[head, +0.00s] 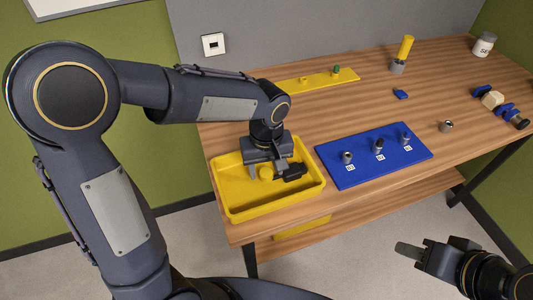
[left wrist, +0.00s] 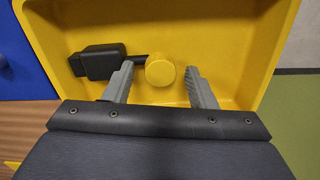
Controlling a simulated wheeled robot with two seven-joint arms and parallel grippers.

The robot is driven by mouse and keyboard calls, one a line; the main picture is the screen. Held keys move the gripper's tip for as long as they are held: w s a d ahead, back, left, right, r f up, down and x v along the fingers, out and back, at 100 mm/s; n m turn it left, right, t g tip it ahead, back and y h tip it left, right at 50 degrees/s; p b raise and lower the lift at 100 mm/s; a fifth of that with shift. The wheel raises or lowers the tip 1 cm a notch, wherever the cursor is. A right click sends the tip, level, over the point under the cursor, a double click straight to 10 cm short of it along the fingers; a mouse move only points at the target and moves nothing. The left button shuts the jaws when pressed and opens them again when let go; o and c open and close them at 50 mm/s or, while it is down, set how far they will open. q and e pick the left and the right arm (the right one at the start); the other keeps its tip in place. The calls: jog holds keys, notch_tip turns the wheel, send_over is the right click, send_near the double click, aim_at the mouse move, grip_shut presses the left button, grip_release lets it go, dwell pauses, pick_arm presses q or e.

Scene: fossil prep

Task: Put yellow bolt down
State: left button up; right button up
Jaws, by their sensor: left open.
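The yellow bolt (left wrist: 160,70) shows as a round yellow head in the left wrist view, inside the yellow tray (left wrist: 225,25). In the head view the bolt (head: 266,173) is partly hidden by my left gripper (head: 269,170), which is low in the tray (head: 238,210). My left gripper (left wrist: 158,80) is open, with one finger on each side of the bolt and a visible gap at the right finger. A black object (left wrist: 100,62) with a thin black shaft lies beside the bolt in the tray. My right gripper (head: 410,250) is at the lower right, away from the table.
A blue board (head: 335,175) with several small metal parts stands right of the tray. A yellow strip (head: 310,81) lies behind. A yellow-handled item (head: 405,48), a white jar (head: 484,44) and blue-and-tan pieces (head: 491,98) are farther right. Bare wood lies between.

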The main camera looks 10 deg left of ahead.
aim_at(267, 172)
pick_arm(q)
notch_tip(267, 172, up, 11)
jog(key=s+a+f+m+t+h, duration=0.2)
jog(key=s+a, duration=0.2)
jog(key=s, duration=0.4)
jog(key=s+a+f+m+t+h, duration=0.1)
jog(key=s+a+t, duration=0.2)
jog(key=s+a, duration=0.2)
jog(key=s, duration=0.3)
jog(key=shift+s+a+f+m+t+h, duration=0.3)
jog(key=shift+s+f+m+h, duration=0.05)
jog(key=shift+m+h, duration=0.05)
